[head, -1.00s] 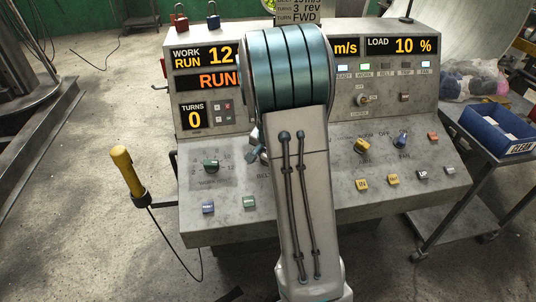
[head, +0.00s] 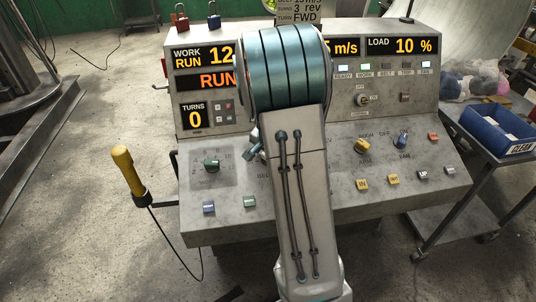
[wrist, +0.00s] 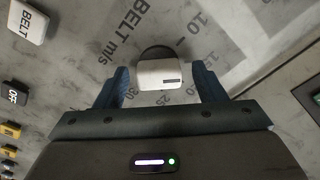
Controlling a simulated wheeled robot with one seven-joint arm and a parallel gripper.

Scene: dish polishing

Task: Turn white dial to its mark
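The white dial (wrist: 159,73) shows in the wrist view, on a grey panel with a printed scale lettered BELT m/s. Numbers such as 10, 15, 20 and 30 run around it. My gripper (wrist: 161,82) has its two blue fingers on either side of the dial's white bar. A narrow gap shows on each side, so the fingers look open and not pressed on it. Which number the dial points to cannot be read for sure. In the head view my arm hides the dial, and a small part of my gripper shows beside the arm.
The sloped console (head: 225,225) holds a green knob (head: 211,166), a yellow knob (head: 361,146), a blue knob (head: 402,140) and several buttons. A yellow-handled stick (head: 127,172) stands at its left. A cart with a blue bin (head: 497,130) stands at the right.

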